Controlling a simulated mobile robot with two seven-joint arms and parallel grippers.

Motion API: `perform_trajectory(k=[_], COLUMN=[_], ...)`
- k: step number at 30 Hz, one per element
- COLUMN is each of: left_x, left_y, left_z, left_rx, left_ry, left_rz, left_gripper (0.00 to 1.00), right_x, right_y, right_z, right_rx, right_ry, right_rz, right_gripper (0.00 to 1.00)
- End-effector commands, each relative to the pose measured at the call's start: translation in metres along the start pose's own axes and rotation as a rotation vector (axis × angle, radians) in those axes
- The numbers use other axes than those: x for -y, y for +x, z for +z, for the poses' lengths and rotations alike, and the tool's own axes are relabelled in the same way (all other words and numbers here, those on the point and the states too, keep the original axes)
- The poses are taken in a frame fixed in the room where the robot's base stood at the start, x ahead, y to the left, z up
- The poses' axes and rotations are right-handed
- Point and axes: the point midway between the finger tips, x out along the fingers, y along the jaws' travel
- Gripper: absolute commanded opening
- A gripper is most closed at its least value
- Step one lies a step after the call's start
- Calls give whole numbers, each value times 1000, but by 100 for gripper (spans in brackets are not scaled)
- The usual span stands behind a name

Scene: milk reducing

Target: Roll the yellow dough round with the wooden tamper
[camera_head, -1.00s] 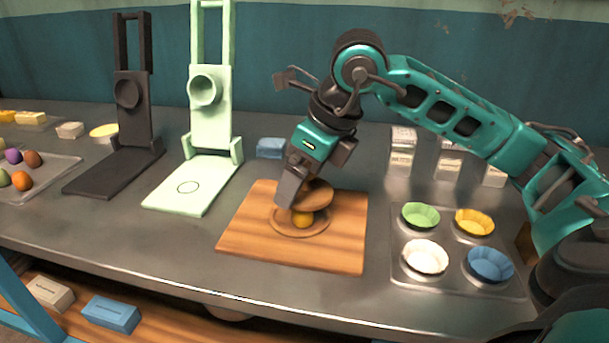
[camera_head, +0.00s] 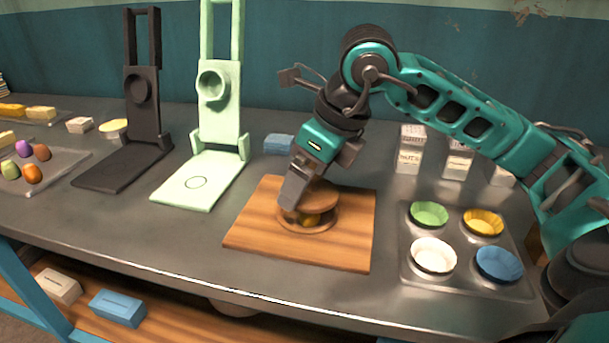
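The yellow dough (camera_head: 311,220) sits in the round recess of the wooden board (camera_head: 256,238), mostly covered from above. The wooden tamper (camera_head: 319,196) is a round disc held over the dough, very close to it or touching it. My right gripper (camera_head: 293,196) comes in from the right and points down at the tamper. Its fingers appear closed on the tamper, whose grip is hidden behind them. My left gripper does not show.
A tray with green, yellow, white and blue cups (camera_head: 433,255) stands right of the board. A pale green press (camera_head: 205,178) and a black press (camera_head: 128,165) stand left. A tray of coloured balls (camera_head: 62,170) lies far left. Small boxes (camera_head: 410,150) stand behind.

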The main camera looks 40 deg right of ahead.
Motion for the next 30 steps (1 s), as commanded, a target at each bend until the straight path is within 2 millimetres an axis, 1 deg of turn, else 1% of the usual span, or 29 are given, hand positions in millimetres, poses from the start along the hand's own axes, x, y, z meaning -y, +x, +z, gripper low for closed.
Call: perform_trajectory(k=[4, 12, 19, 30], left_x=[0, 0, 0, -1], left_y=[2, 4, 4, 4], left_z=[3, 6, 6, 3], left_rx=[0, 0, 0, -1], left_ry=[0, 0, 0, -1], left_rz=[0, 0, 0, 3], left_gripper=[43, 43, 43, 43], right_x=[2, 9, 13, 13], right_y=[0, -1, 0, 0], right_z=[-4, -5, -2, -2], right_rx=[-6, -4, -3, -3], right_ry=[1, 1, 1, 0], right_rz=[0, -2, -1, -1], right_gripper=[61, 61, 61, 61])
